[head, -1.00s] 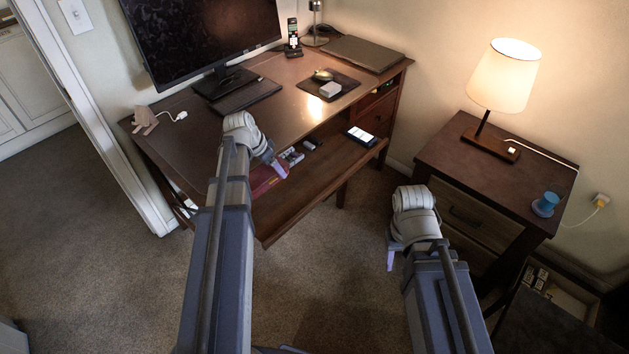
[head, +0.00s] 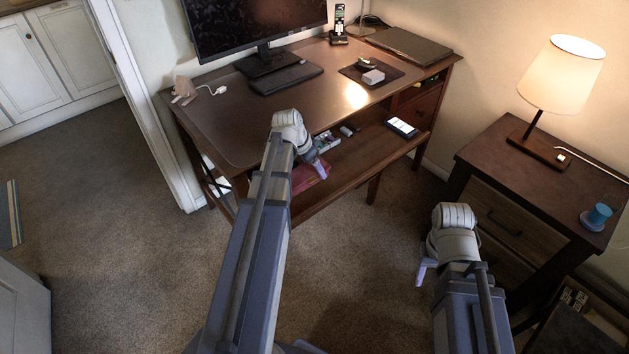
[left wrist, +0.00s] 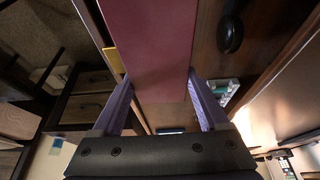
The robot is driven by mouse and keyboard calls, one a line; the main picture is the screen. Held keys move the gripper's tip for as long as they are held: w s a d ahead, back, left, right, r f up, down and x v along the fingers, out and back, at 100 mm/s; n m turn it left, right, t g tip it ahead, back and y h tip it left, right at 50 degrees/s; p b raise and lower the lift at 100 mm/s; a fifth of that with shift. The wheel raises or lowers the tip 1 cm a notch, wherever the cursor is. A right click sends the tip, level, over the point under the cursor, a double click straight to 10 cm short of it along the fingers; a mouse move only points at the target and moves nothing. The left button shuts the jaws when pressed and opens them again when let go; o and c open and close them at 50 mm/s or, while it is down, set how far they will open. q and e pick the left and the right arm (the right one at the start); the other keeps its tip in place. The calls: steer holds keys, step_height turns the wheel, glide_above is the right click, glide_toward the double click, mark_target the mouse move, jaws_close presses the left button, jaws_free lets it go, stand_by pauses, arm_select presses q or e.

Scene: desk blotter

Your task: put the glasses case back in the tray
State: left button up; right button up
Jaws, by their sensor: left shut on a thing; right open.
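A long maroon case, apparently the glasses case, fills the upper middle of the left wrist view (left wrist: 148,50). My left gripper (left wrist: 160,105) is shut on it, with a purple finger on each side. In the head view the left gripper (head: 321,170) is over the pull-out tray (head: 352,163) under the desktop, and the maroon case (head: 306,177) shows beside it, partly hidden by my arm. I cannot tell whether the case touches the tray. My right gripper (head: 421,274) is open and empty, low in front of the nightstand.
A phone (head: 402,127) lies at the tray's right end, and small items (head: 326,141) lie at its back. The desktop (head: 245,120) overhangs the tray. A nightstand (head: 530,170) with a lamp stands at right. The carpet in front is clear.

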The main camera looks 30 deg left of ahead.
arm_select(q)
steer(key=shift+f+b, duration=1.8)
steer(key=shift+f, duration=0.1)
steer(key=shift+f, duration=0.15)
steer(key=o, duration=1.3)
steer(key=shift+p+v, duration=0.6)
steer(key=shift+v, duration=0.25)
steer(key=p+v, duration=1)
steer(key=v, duration=0.1)
steer(key=shift+d, duration=0.1)
steer(key=shift+f, duration=0.1)
